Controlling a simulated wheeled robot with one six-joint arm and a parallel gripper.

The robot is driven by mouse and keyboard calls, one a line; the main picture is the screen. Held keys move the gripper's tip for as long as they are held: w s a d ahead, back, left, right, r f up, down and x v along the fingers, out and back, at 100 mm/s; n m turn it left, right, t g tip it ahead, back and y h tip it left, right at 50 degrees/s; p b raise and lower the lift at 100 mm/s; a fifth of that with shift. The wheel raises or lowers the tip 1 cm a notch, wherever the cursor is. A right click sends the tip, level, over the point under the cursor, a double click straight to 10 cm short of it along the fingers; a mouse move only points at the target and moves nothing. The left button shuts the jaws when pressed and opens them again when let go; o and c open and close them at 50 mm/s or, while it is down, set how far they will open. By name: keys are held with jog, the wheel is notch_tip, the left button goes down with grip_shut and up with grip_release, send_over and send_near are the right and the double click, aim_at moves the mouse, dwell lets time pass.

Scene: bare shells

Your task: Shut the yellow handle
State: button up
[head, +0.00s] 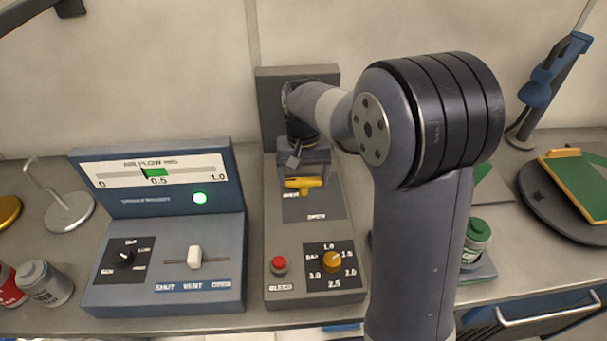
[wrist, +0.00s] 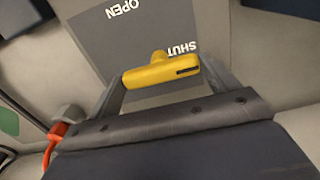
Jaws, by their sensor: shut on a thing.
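The yellow handle (head: 304,183) sits on the grey upright valve unit, in the middle of the head view. In the wrist view the yellow handle (wrist: 160,72) lies across the panel, close to the printed SHUT label (wrist: 180,48); the OPEN label (wrist: 123,9) is farther off. My gripper (head: 303,174) is over the handle from behind. In the wrist view my gripper's fingers (wrist: 165,80) stand at both ends of the handle and are shut on it. Part of the handle's mount is hidden in the head view.
A red button (head: 279,265) and an orange dial (head: 332,261) sit on the same unit, in front of the handle. A blue air-flow box (head: 160,262) with a lit green lamp stands left. My arm hides much of the right side.

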aim_at(304, 180)
jog(key=o, duration=0.9)
jog(key=shift+r, duration=0.1)
notch_tip(304, 180, up, 11)
jog(key=shift+f, duration=0.2)
notch_tip(304, 180, down, 11)
jog(key=shift+r, duration=0.1)
dwell(0.4)
